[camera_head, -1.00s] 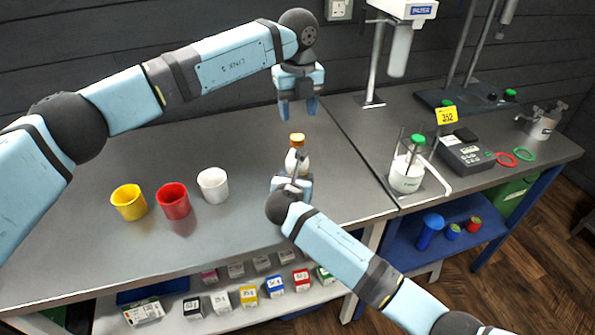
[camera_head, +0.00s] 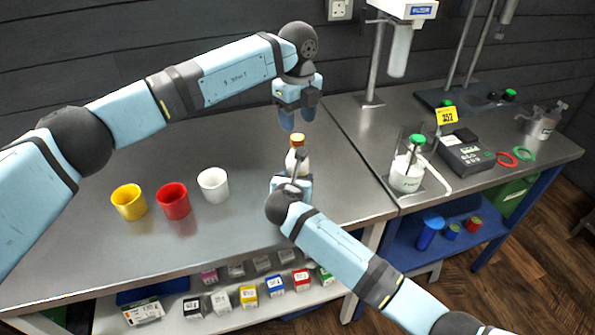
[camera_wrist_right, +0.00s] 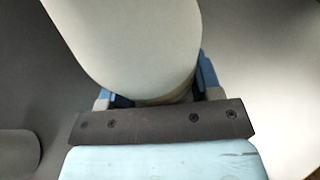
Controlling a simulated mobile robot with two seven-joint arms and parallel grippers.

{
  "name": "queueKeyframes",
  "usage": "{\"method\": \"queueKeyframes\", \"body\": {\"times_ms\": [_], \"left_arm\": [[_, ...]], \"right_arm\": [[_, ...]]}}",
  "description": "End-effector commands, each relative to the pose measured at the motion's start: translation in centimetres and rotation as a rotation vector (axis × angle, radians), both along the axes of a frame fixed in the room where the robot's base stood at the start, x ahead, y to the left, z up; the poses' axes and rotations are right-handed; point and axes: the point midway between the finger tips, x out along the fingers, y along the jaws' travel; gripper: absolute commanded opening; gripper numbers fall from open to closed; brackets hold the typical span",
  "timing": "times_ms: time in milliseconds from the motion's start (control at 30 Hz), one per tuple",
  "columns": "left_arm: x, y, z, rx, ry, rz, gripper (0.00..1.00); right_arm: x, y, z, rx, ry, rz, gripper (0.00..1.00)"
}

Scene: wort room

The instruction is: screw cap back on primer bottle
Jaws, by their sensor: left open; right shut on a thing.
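The primer bottle (camera_head: 302,162) is white with an orange cap (camera_head: 297,140) at its top, and stands upright on the steel bench. My right gripper (camera_head: 292,180) is shut on the bottle from the front, and the arm hides its lower part. In the right wrist view the bottle's pale body (camera_wrist_right: 135,45) fills the space between the fingers. My left gripper (camera_head: 297,122) points down above and slightly behind the cap. It is open, with its fingertips apart from the cap and nothing between them. Whether the cap is fully seated cannot be seen.
Yellow (camera_head: 129,202), red (camera_head: 173,201) and white (camera_head: 213,185) cups stand on the bench to the left. A white container with a green top (camera_head: 407,172) and a scale (camera_head: 466,154) stand to the right. Labelled boxes (camera_head: 248,297) line the shelf below.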

Motion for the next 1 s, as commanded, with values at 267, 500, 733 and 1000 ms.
{"method": "queueKeyframes", "body": {"times_ms": [267,500,733,1000], "left_arm": [[0.0,0.0,-3.9,-0.001,0.001,0.0,0.53],[0.0,0.0,-4.9,-0.001,0.001,-0.001,0.53],[0.0,0.0,-4.9,0.0,0.0,-0.001,0.46],[0.0,0.0,-4.8,0.0,0.0,-0.001,0.03]], "right_arm": [[0.0,0.0,0.0,0.0,0.0,0.0,0.0],[0.0,0.0,0.0,0.0,0.0,0.0,0.0],[0.0,0.0,0.0,0.0,0.0,0.0,0.0],[0.0,0.0,0.0,0.0,0.0,0.0,0.0]]}}
